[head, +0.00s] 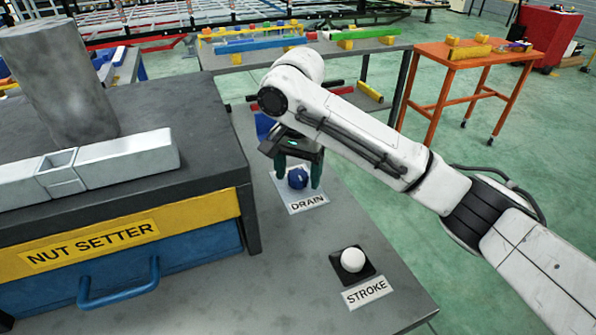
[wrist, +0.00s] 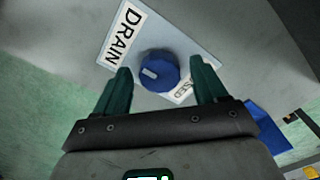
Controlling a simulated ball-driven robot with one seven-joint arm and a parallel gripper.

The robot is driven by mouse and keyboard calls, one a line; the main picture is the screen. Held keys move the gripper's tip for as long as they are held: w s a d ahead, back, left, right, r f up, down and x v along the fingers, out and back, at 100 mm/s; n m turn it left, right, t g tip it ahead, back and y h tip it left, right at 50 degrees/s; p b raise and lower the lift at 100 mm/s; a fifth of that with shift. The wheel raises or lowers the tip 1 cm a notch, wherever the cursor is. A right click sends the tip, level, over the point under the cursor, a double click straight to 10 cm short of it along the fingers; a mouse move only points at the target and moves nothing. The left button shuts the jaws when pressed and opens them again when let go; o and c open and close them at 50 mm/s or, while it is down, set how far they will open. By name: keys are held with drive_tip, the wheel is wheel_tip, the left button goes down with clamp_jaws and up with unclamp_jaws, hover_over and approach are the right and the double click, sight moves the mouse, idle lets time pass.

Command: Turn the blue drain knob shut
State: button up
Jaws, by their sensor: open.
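The blue drain knob (head: 298,178) sits on a pale plate (head: 312,198) labelled DRAIN, on the grey bench. In the wrist view the round knob (wrist: 158,71) has a white pointer mark on its left side. A second small label on the plate, at its lower right, is partly hidden by a finger. My gripper (head: 299,184) points down over the knob, its green fingers open, one on each side. In the wrist view my gripper (wrist: 160,84) shows gaps between the fingertips and the knob. I cannot tell how deep the fingertips reach.
A white STROKE button (head: 352,260) stands nearer on the bench. The NUT SETTER cabinet (head: 125,200) with a blue drawer handle (head: 118,285) rises to the left. A blue block (head: 264,126) lies behind my gripper. An orange table (head: 470,62) stands at the back right.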

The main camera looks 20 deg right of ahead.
drive_tip(key=c, duration=1.1)
drive_tip(key=shift+o, duration=0.2)
drive_tip(key=shift+r, duration=0.1)
